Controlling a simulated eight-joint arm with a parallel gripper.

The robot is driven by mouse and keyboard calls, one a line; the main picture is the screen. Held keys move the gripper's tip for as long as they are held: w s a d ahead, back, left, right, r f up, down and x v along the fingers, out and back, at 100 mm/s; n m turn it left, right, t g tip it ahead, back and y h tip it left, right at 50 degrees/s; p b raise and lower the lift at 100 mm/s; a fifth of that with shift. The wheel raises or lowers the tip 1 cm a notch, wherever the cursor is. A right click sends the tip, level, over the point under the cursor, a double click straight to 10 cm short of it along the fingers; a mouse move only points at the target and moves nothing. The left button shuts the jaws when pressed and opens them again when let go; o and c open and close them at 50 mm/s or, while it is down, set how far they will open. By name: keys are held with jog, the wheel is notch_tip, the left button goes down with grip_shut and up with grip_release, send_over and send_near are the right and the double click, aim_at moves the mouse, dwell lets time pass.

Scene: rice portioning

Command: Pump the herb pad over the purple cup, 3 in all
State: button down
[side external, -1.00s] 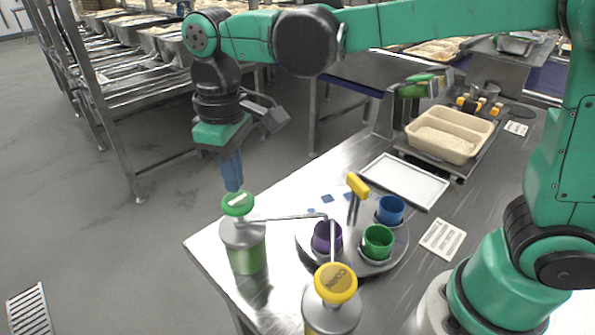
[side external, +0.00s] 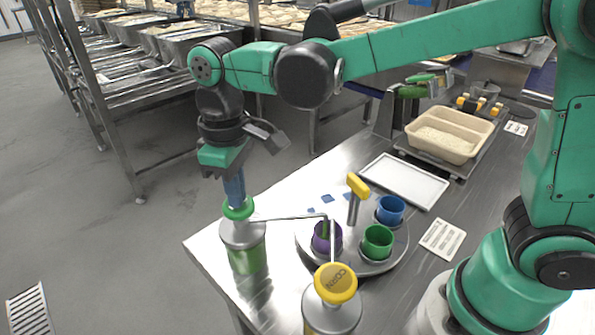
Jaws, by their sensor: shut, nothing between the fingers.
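The herb dispenser (side external: 244,246) stands at the table's left corner, a clear jar with green contents. Its green herb pad (side external: 238,211) is on top, pressed low near the lid. My gripper (side external: 237,204) is shut, pointing straight down with its blue fingertips on the pad and hiding its middle. The dispenser's thin spout reaches right to above the purple cup (side external: 320,240). The purple cup sits in the round turntable (side external: 352,258); something green shows at its mouth under the spout end.
A corn dispenser (side external: 336,283) with a yellow pad stands in front. A green cup (side external: 378,241) and a blue cup (side external: 390,209) share the turntable with a yellow-topped handle (side external: 357,186). A white tray (side external: 404,181) and a rice tub (side external: 449,135) lie behind.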

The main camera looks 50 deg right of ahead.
jog(key=shift+f, duration=0.35)
jog(key=shift+r, duration=1.75)
jog(key=shift+f, duration=0.1)
jog(key=shift+f, duration=1.65)
jog(key=shift+r, duration=1.75)
jog(key=shift+f, duration=0.15)
